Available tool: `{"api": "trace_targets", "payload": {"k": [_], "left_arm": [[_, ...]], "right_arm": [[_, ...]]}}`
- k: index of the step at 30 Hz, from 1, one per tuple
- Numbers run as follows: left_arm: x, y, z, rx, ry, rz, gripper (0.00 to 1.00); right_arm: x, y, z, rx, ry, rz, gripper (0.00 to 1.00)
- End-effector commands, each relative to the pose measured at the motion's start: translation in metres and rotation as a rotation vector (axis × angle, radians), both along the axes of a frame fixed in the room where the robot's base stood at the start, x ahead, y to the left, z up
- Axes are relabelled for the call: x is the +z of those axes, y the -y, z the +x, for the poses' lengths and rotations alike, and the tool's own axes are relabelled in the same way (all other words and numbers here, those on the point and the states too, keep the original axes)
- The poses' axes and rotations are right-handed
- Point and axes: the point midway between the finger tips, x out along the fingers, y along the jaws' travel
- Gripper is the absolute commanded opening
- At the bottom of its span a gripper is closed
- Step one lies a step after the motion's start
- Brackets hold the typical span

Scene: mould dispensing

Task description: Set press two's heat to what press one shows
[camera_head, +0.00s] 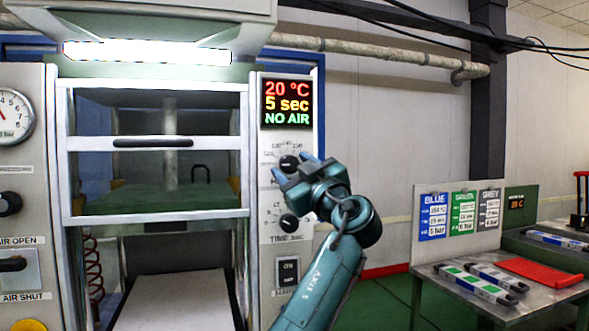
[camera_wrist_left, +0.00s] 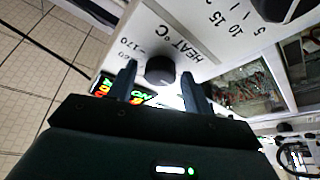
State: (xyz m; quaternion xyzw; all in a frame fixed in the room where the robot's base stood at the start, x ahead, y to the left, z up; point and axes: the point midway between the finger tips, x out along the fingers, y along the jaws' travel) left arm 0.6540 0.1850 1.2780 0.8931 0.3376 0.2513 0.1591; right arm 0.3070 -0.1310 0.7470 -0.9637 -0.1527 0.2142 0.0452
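A press fills the left of the head view. Its display (camera_head: 287,103) reads 20 °C, 5 sec, NO AIR. The black heat knob (camera_head: 289,163) sits below the display, and its dial is partly hidden by my gripper. In the left wrist view the knob (camera_wrist_left: 160,69) is next to the words HEAT °C. My left gripper (camera_head: 295,167) is open at the panel. In the left wrist view its fingers (camera_wrist_left: 160,88) point at the knob, one to each side, with gaps showing; I cannot tell whether they touch it. My right gripper is not in view.
A time knob (camera_head: 289,223) and a black switch (camera_head: 288,271) are lower on the panel. A gauge (camera_head: 12,117) is at far left. At right, a table (camera_head: 450,272) carries moulds, a red mat (camera_head: 541,272) and a board of blue, green and grey cards (camera_head: 461,213). A small display (camera_head: 516,205) stands beyond.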

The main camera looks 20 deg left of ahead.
Motion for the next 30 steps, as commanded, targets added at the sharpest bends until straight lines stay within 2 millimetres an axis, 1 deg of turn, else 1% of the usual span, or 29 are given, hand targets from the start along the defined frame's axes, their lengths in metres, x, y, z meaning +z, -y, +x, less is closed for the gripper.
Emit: {"api": "trace_targets", "payload": {"k": [1, 2, 12, 14, 23, 30], "left_arm": [[-0.0002, 0.0001, -0.0001, 0.000, 0.000, 0.000, 0.46], [-0.0002, 0.0001, -0.0001, 0.000, 0.000, 0.000, 0.43], [-0.0003, 0.0004, -0.0002, 0.000, -0.001, 0.001, 0.16], [-0.0004, 0.0004, -0.0002, 0.000, -0.001, 0.000, 0.11], [-0.0016, 0.0000, -0.0003, 0.000, -0.023, 0.032, 0.11], [-0.0031, -0.0015, -0.0009, 0.001, -0.099, 0.146, 0.11]], "right_arm": [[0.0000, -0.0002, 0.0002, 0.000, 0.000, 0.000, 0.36], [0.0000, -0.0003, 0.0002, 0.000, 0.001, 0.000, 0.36], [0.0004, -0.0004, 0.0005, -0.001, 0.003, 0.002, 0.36], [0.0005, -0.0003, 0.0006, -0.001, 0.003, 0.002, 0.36], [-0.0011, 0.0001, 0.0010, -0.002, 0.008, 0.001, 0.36], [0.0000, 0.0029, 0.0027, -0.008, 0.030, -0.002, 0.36]]}}
